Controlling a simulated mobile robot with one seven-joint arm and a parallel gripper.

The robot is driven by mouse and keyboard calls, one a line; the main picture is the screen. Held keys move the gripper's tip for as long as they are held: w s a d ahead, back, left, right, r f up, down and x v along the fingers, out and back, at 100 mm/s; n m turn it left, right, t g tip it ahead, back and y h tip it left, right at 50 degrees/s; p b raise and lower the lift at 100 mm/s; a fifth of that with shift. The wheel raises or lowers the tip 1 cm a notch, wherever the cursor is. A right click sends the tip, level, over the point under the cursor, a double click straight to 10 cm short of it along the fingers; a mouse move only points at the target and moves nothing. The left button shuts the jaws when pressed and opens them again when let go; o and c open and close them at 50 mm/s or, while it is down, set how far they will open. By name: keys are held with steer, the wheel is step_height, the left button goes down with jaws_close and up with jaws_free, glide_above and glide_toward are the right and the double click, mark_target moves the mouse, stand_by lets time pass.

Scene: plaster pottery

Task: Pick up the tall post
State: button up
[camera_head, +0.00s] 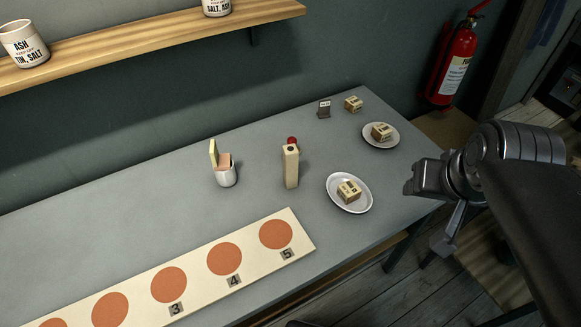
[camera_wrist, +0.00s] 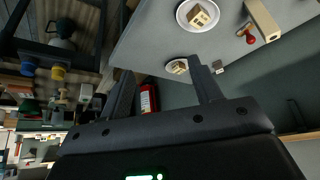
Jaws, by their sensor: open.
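The tall post (camera_head: 291,168) is a pale, cream-coloured upright block standing on the grey table, with a dark spot near its top. In the wrist view the post (camera_wrist: 262,18) shows at the upper right, partly cut off by the frame edge. My gripper (camera_head: 409,190) is at the right of the head view, past the table's right end and apart from the post. In the wrist view my gripper (camera_wrist: 160,80) has its two fingers spread with nothing held between them.
A red-topped object (camera_head: 292,140) stands right behind the post. A plate with a block (camera_head: 336,204) is to its right, a second plate (camera_head: 368,142) farther back. A white cup (camera_head: 226,178) stands left. A board with orange discs (camera_head: 305,245) lies in front. A shelf (camera_head: 150,45) hangs above.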

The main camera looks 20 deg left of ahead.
steer(key=w+a+f+n, duration=0.1)
steer(key=w+a+n, duration=0.1)
steer(key=w+a, duration=0.5)
steer(key=n+g+y, duration=0.2)
steer(key=n, duration=0.2)
glide_above(292, 152)
steer(key=s+d, duration=0.2)
step_height(292, 152, down, 9)
steer(key=x, duration=0.5)
steer(key=shift+a, duration=0.4)
steer(key=shift+x, duration=2.95)
steer(key=shift+w, duration=0.2)
steer(key=shift+c, duration=0.2)
steer(key=shift+r, duration=0.1)
jaws_close()
